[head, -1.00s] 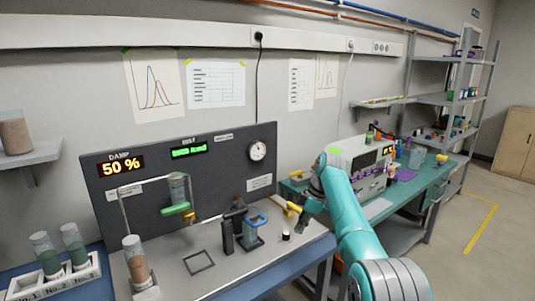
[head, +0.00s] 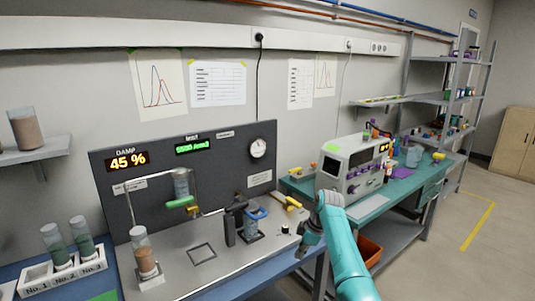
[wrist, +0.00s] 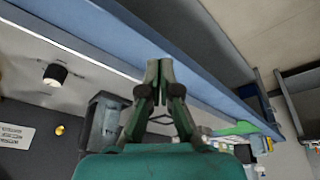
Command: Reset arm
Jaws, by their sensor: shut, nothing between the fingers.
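My teal arm (head: 345,250) reaches up from the bottom of the head view, at the right end of the classifier bench. My gripper is at its end; in the wrist view my gripper (wrist: 160,72) has its two fingertips together, shut and empty. In the wrist view a black knob (wrist: 55,75) on the bench top is to its left, apart from it. The particle classifier (head: 95,180), with a dark panel and a 45 % damp display (head: 128,162), stands left of my arm.
The blue bench edge (wrist: 165,50) runs close to my fingertips in the wrist view. A teal table (head: 400,187) with a white instrument (head: 350,170) stands to the right. A rack of tubes (head: 65,270) is at the left. Open floor (head: 500,225) lies far right.

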